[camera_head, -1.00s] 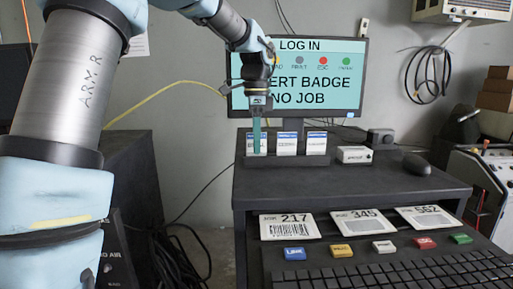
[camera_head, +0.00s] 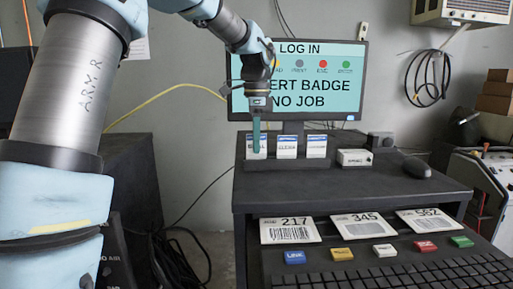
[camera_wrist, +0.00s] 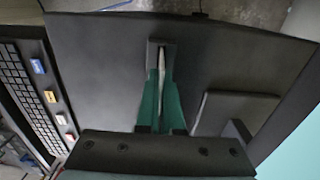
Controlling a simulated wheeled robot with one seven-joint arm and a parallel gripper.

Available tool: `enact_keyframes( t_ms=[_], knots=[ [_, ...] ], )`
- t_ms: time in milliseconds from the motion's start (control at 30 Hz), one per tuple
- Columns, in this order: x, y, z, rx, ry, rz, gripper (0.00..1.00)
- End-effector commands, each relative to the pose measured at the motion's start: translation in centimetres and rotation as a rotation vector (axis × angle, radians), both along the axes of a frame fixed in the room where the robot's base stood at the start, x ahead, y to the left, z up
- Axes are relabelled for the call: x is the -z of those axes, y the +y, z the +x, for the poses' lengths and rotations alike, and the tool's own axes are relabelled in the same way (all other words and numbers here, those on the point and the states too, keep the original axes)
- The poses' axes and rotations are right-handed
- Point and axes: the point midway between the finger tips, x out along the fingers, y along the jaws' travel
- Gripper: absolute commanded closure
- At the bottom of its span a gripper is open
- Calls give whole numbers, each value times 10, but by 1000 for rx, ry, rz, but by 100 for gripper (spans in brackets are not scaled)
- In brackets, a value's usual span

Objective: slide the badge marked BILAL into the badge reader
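Three white badges with blue top strips stand upright in a dark rack (camera_head: 288,164) on the console top: a left badge (camera_head: 262,147), a middle badge (camera_head: 287,147) and a right badge (camera_head: 317,147). Their names are too small to read. My gripper (camera_head: 256,150) points down at the left badge, and its green fingers hide part of it. In the wrist view, my gripper (camera_wrist: 161,78) has its fingertips on either side of a thin badge edge (camera_wrist: 162,60); contact is unclear. A small white labelled box (camera_head: 354,157), apparently the badge reader, stands right of the rack.
The monitor (camera_head: 297,95) behind the rack reads "LOG IN" and insert badge, no job. A dark mouse-like object (camera_head: 417,168) lies right of the box. Job cards (camera_head: 289,230), coloured buttons (camera_head: 342,255) and a keyboard (camera_head: 400,277) are in front.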

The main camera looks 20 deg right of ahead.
Motion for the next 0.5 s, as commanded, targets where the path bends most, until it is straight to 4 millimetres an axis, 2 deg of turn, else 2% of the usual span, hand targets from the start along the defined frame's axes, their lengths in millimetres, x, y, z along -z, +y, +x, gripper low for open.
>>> enact_keyframes(
  t_ms=[300, 500],
  knots=[
    [-56, -1, 1, -1, -5, -5, 100],
    [-87, -1, 1, 0, -2, -3, 100]
  ],
)
